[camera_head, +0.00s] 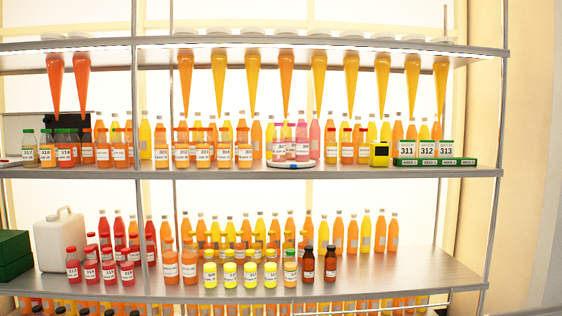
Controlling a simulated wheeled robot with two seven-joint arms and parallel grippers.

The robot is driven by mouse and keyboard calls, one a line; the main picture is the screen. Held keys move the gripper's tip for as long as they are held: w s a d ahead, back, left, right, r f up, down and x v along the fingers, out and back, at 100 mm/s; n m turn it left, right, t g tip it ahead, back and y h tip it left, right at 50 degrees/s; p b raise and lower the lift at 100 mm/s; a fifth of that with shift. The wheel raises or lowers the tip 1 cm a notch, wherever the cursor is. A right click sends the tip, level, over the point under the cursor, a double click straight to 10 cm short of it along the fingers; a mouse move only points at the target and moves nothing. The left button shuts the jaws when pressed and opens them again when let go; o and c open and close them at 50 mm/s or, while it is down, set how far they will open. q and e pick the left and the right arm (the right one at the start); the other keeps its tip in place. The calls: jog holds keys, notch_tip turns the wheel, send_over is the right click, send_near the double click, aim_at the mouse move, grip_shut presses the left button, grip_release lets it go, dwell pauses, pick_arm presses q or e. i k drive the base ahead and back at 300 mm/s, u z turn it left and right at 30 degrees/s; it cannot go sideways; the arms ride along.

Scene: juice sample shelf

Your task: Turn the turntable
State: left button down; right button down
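The turntable (275,165) is a low white disc on the middle shelf, right of the picture's centre. A blue mark shows on its front rim. Several small bottles with pink or orange contents and white labels (291,150) stand on it, close together. The bottles cover most of its top, and its back is hidden. Neither of my grippers is in view.
Orange bottles (182,153) stand left of the turntable, and more bottles (347,150) stand to its right. A yellow device (379,154) and green batch trays (435,162) are farther right. Orange cones (286,80) hang above. A white jug (60,240) stands on the lower shelf.

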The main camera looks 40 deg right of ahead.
aim_at(288, 164)
jog(key=z, duration=1.85)
jog(key=i, duration=1.9)
jog(key=u, duration=0.95)
